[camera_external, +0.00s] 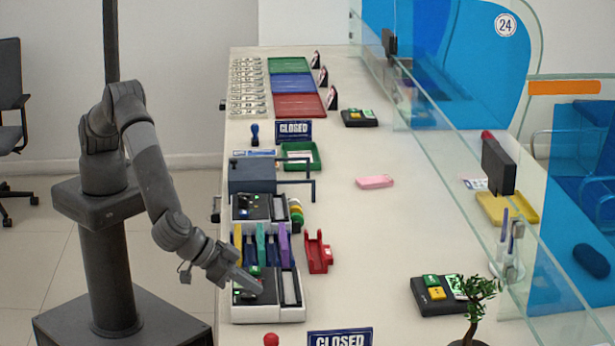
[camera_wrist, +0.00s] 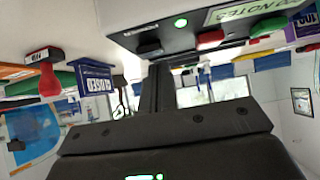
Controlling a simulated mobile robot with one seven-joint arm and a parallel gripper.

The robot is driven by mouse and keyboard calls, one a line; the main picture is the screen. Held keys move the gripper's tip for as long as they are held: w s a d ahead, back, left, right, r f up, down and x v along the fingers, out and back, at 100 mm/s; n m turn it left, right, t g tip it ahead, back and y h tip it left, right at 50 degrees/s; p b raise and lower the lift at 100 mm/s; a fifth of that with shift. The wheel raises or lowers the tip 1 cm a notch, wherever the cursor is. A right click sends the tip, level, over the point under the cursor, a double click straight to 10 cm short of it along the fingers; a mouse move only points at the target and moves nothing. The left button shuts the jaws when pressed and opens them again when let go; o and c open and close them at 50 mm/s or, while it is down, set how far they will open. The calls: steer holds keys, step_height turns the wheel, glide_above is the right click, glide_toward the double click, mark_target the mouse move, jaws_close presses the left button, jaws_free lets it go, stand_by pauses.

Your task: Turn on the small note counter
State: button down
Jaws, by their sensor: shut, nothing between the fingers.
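A white and dark note counter (camera_external: 290,312) stands at the near end of the counter, with a dark panel on its left part. A similar machine (camera_external: 279,211) stands farther back; I cannot tell by size which is the small one. My gripper (camera_external: 256,287) is shut and empty, its tip over the near machine's dark panel; touching or just above is unclear. In the wrist view my dark fingers (camera_wrist: 160,90) reach up to a machine front (camera_wrist: 190,14) with a lit green light (camera_wrist: 180,22), a black switch (camera_wrist: 150,47), a red button (camera_wrist: 210,38) and a green one (camera_wrist: 262,28).
Upright coloured note bundles (camera_external: 260,244) stand directly behind the near machine. A red holder (camera_external: 318,252) is to its right, and a CLOSED sign (camera_external: 340,338) in front. A card terminal (camera_external: 436,296) and a plant (camera_external: 474,300) are farther right.

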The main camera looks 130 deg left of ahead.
mark_target(252, 301)
stand_by(0.3)
steer(key=r, duration=0.4)
steer(key=shift+w+a+r, duration=0.15)
steer(key=shift+w+r, duration=0.1)
steer(key=shift+r, duration=0.15)
steer(key=w+a+r+v, duration=0.1)
steer(key=v, duration=0.8)
steer(key=shift+r, duration=0.3)
steer(key=shift+s, duration=0.1)
